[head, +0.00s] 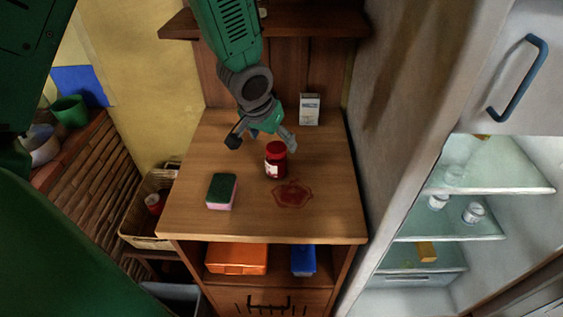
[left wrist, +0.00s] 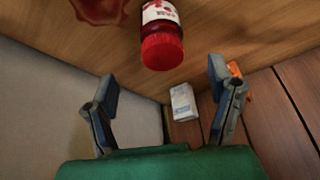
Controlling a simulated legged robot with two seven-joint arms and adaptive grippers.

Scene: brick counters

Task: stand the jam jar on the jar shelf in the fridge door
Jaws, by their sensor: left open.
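The jam jar (head: 275,160), red with a white label, stands upright on the wooden counter beside a red jam puddle. In the left wrist view the jar (left wrist: 162,35) shows its red lid, ahead of the spread fingers. My left gripper (head: 262,141) is open and empty, just behind and above the jar; its fingers (left wrist: 161,82) are not around it. The fridge (head: 490,190) stands open at the right with its inner shelves showing. I cannot make out a jar shelf in its door. My right gripper is not in view.
A green-pink sponge (head: 221,191) lies left of the jam puddle (head: 292,195). A white carton (head: 309,109) stands at the back right of the counter. A wooden wall shelf (head: 315,24) is above. The fridge's side wall borders the counter on the right. The counter's front right is clear.

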